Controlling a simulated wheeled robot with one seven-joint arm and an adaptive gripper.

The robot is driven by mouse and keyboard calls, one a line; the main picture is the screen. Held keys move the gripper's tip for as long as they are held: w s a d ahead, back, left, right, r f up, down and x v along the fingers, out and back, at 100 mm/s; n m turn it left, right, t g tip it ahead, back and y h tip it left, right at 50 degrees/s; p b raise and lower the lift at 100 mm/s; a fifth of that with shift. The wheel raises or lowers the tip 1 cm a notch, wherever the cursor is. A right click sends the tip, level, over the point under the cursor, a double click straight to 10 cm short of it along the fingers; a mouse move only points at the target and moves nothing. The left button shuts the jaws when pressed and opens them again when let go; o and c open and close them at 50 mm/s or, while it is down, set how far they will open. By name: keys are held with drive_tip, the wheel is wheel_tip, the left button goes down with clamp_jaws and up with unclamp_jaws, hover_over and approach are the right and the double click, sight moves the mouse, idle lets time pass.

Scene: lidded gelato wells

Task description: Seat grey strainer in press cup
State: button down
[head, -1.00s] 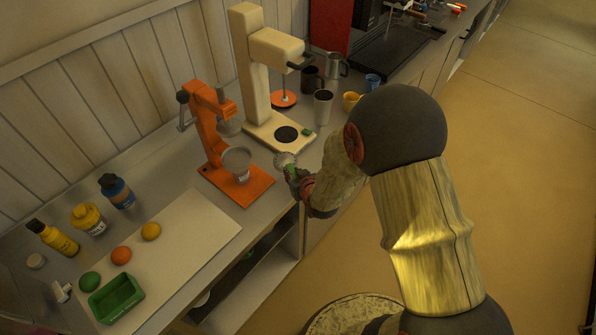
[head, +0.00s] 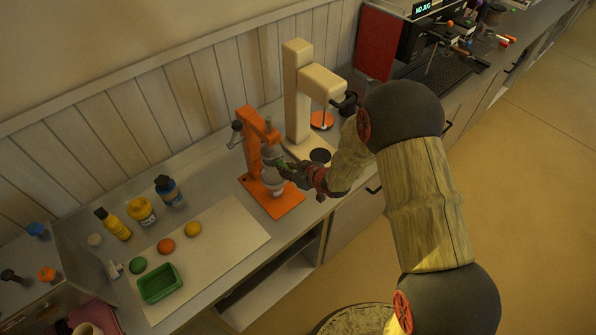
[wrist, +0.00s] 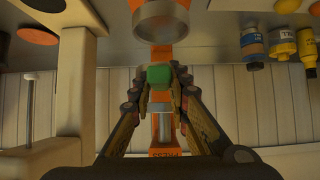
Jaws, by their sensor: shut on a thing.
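My gripper (head: 284,165) is at the orange press (head: 250,152), its tips next to the press's grey ram and a little above the press cup (head: 273,182). In the wrist view my gripper (wrist: 159,78) is shut on a green block, which looks like the grip of the grey strainer (wrist: 159,75). The strainer's round head cannot be told apart from the press parts here. A grey ring that looks like the press cup (wrist: 167,37) is just beyond the fingertips, in front of the orange column. Whether strainer and cup touch cannot be told.
A cream press stand (head: 296,95) stands close behind my arm. A pale board (head: 225,235) with fruit and a green tray (head: 160,283) lies to the left. Bottles (head: 141,210) stand near the wall.

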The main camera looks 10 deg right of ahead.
drive_tip(key=shift+s+a+r, duration=0.1)
drive_tip(key=shift+s+a, duration=0.05)
drive_tip(key=shift+a, duration=0.05)
idle(0.4)
drive_tip(key=shift+f+b, duration=2.45)
drive_tip(key=shift+f, duration=0.35)
drive_tip(key=shift+f+b, duration=1.6)
drive_tip(key=shift+f, duration=0.15)
drive_tip(key=c, duration=1.6)
unclamp_jaws()
drive_tip(key=shift+c, duration=0.2)
